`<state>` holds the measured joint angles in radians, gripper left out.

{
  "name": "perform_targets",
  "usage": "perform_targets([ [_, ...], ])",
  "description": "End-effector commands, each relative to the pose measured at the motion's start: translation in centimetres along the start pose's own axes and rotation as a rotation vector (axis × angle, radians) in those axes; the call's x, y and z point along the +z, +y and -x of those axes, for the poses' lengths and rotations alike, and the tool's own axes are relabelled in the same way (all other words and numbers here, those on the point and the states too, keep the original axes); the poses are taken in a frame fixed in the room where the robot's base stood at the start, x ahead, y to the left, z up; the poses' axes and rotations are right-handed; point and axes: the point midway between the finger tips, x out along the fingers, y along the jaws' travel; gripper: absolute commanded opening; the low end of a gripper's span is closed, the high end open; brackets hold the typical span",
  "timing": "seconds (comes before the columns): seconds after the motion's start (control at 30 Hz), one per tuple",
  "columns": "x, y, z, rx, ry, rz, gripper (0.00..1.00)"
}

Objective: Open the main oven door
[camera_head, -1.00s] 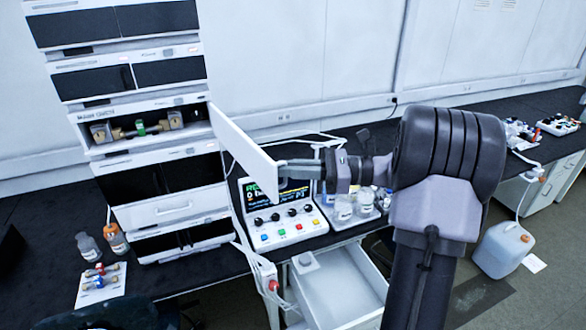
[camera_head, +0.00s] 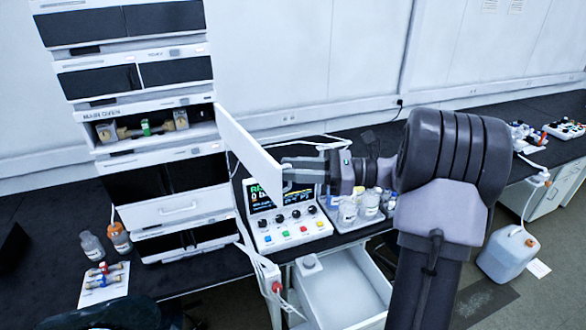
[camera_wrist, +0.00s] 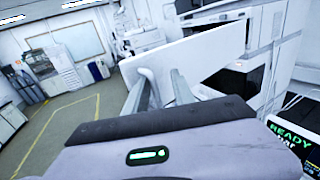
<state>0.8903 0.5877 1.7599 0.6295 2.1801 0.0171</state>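The main oven (camera_head: 101,115), labelled "MAIN OVEN", is the middle unit of the left instrument stack. Its white door (camera_head: 247,152) stands swung out to the right, and the inside with metal fittings and a green part (camera_head: 146,128) shows. My gripper (camera_head: 290,172) is at the outer end of the door, on its right side.
A control box with "READY" screen (camera_head: 268,192) and knobs sits below the door. Bottles (camera_head: 348,212) stand right of it, under my arm. An open white drawer (camera_head: 340,285) juts out in front. Two small bottles (camera_head: 104,243) stand left of the stack.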

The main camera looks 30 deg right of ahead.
Motion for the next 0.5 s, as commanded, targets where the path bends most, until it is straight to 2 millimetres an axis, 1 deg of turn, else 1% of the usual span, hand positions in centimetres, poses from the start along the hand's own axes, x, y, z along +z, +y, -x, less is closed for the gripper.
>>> perform_targets([
  [0.17,-0.1,0.0,0.1,0.0,0.001,-0.001,0.3],
  [0.27,-0.1,0.0,1.0,-0.001,0.001,-0.001,0.3],
  [0.37,-0.1,-0.1,3.0,-0.004,0.001,0.0,0.3],
  [0.47,-0.1,-0.1,6.0,-0.004,0.002,-0.001,0.3],
  [0.5,-0.1,-0.1,7.3,-0.004,0.002,0.0,0.3],
])
